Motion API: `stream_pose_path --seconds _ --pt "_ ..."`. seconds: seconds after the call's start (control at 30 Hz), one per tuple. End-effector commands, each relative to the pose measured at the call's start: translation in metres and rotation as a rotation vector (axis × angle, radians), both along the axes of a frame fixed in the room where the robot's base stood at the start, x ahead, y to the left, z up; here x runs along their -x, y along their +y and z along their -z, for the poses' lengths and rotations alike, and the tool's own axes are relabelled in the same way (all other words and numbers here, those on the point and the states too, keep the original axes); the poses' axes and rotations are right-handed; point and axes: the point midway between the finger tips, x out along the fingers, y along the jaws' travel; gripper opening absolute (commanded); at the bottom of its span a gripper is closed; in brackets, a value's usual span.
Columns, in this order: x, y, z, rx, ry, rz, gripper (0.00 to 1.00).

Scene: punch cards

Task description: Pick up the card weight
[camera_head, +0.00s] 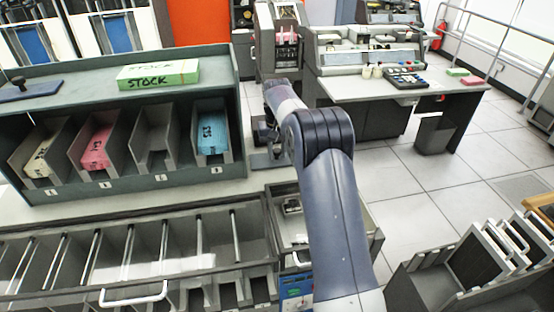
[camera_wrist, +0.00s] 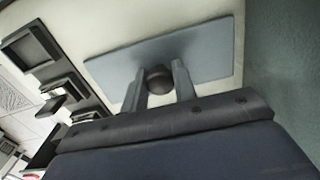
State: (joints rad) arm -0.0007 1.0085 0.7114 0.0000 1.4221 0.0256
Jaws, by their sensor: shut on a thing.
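The card weight is a flat blue-grey plate (camera_wrist: 210,45) with a round dark knob (camera_wrist: 158,79). In the wrist view my gripper (camera_wrist: 158,80) is shut on the knob, one finger on each side. In the head view the weight's plate (camera_head: 270,161) shows at the right end of the pale counter, beside the green pigeonhole unit. My gripper (camera_head: 266,136) is above it, partly hidden by my arm. I cannot tell whether the plate touches the counter. Another dark-blue plate with a black knob (camera_head: 22,84) lies on top of the unit at the left.
The green pigeonhole unit (camera_head: 120,188) holds cream, pink and blue card stacks, with one bay empty. A green STOCK box (camera_head: 158,74) lies on top. A drawer (camera_head: 300,225) and a divided tray (camera_head: 110,260) are in front.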

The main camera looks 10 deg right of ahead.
Motion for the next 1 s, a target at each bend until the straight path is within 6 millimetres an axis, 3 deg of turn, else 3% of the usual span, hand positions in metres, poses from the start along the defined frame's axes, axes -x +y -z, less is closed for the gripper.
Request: stream_pose_path --seconds 0.1,0.67,1.0 --pt "0.0 0.0 0.0 0.0 -0.001 0.0 0.0" --pt "-0.001 -0.004 -0.007 0.0 -0.005 0.001 0.0" --pt "-0.002 -0.004 -0.079 0.0 -0.008 0.0 0.0"
